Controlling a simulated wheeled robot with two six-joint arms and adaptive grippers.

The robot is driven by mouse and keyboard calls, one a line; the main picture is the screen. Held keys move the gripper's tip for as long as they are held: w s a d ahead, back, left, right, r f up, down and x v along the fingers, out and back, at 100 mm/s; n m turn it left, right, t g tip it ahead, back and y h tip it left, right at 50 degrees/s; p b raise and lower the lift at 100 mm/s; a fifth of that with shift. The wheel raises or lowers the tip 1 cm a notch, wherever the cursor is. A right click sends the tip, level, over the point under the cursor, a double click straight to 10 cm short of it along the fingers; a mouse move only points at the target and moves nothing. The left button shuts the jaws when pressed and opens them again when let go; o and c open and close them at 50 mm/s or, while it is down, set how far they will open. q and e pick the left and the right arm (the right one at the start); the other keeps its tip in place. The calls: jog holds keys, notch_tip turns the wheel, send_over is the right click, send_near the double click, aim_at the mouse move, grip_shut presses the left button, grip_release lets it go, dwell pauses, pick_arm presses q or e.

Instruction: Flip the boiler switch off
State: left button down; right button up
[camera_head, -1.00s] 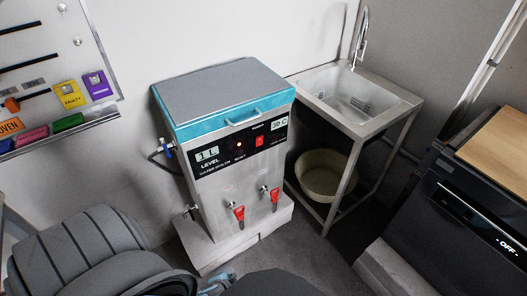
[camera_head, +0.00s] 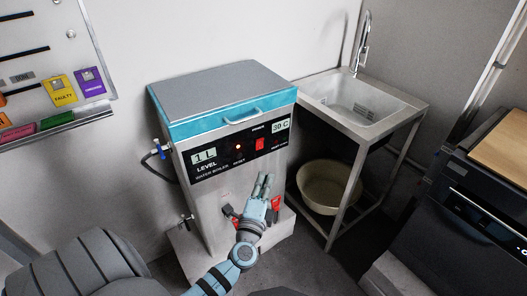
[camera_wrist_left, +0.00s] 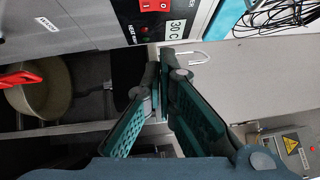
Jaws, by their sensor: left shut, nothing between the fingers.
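The water boiler (camera_head: 215,220) is a steel box with a blue-rimmed grey lid. Its black panel holds the red power switch (camera_head: 260,144), between the LEVEL 1 L display (camera_head: 204,155) and the 30 C display (camera_head: 281,126). The switch also shows at the top edge of the left wrist view (camera_wrist_left: 155,5), partly cut off. My left gripper (camera_head: 264,178) is in front of the boiler, below the switch and apart from it. Its fingers are shut and empty, pointing up towards the panel. It hides part of the taps. My right gripper is not in view.
Red tap handles stick out low on the boiler's front; one shows in the left wrist view (camera_wrist_left: 20,78). A sink stand (camera_head: 385,122) with a beige basin (camera_head: 328,186) beneath stands to the right. A dark appliance (camera_head: 480,215) is at far right.

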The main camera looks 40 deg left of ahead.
aim_at(265, 152)
pick_arm(q)
jog(key=shift+w+a+r, duration=0.2)
jog(key=shift+w+a, duration=1)
jog(key=shift+w, duration=0.25)
jog(key=shift+w+a+r, duration=0.2)
jog(key=shift+w+a, duration=1.05)
jog(key=shift+w, duration=0.25)
jog(key=shift+w+a+r, duration=0.2)
jog(key=shift+w+a, duration=1)
jog(key=shift+w, duration=0.25)
